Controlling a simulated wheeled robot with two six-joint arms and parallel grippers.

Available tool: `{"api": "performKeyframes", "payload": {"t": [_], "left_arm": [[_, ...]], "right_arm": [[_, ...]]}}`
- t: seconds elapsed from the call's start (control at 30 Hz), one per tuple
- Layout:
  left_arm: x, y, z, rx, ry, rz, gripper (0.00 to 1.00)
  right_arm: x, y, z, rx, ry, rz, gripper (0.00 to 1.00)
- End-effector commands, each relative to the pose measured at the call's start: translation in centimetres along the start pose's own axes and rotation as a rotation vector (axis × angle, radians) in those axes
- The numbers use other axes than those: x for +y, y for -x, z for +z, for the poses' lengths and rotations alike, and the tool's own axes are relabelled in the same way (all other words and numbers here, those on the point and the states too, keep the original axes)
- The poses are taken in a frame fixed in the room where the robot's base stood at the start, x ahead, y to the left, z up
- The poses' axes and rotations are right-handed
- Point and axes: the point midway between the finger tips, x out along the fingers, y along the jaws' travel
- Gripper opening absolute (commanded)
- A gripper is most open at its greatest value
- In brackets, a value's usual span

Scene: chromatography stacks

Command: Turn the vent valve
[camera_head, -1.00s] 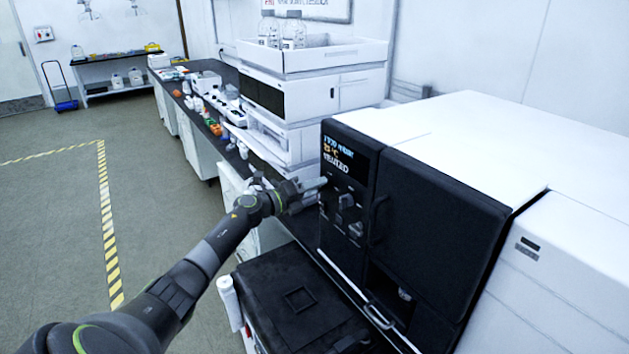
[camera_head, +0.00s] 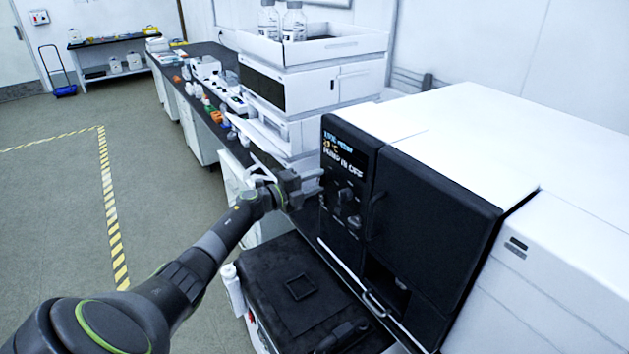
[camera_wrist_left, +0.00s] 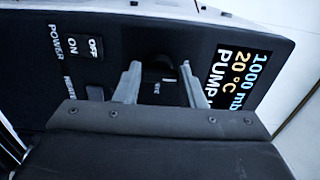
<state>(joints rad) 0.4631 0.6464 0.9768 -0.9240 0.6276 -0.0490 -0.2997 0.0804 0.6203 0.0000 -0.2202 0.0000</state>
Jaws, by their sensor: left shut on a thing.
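The vent valve (camera_wrist_left: 157,70) is a dark knob on the black control panel (camera_wrist_left: 110,60), beside a small white label in the left wrist view. My left gripper (camera_wrist_left: 160,78) is shut on it, one grey finger on each side. In the head view my left gripper (camera_head: 316,183) is at the panel's left side, below the lit display (camera_head: 344,156); the vent valve cannot be made out there. The display reads about 1000 mb, 20 °C and a line starting with PUMP. My right gripper is not in view.
The panel also has an OFF/ON power switch (camera_wrist_left: 72,47) and two knobs (camera_head: 346,195). The black door (camera_head: 435,235) is right of it. A black box (camera_head: 280,305) with a white bottle (camera_head: 233,288) beside it stands below. Instrument stacks (camera_head: 300,85) stand behind.

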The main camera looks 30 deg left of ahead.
Motion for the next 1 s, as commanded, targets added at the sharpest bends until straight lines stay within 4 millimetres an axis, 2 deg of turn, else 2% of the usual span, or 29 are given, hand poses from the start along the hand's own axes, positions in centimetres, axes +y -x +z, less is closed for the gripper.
{"api": "performKeyframes", "payload": {"t": [0.37,0.4,0.53,0.83,1.0], "left_arm": [[0.0,0.0,0.0,-0.001,0.008,-0.001,0.14],[0.0,0.0,0.0,-0.001,0.007,-0.001,0.42],[0.0,0.0,0.0,-0.001,0.006,-0.001,0.58],[0.0,0.1,0.0,0.000,0.004,0.000,0.58],[0.2,1.4,0.1,-0.002,0.001,0.002,0.58]], "right_arm": [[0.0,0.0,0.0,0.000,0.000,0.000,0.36],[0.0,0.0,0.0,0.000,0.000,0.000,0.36],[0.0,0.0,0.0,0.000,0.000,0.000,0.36],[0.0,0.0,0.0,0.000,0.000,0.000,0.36],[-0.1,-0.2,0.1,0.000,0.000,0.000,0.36]]}}
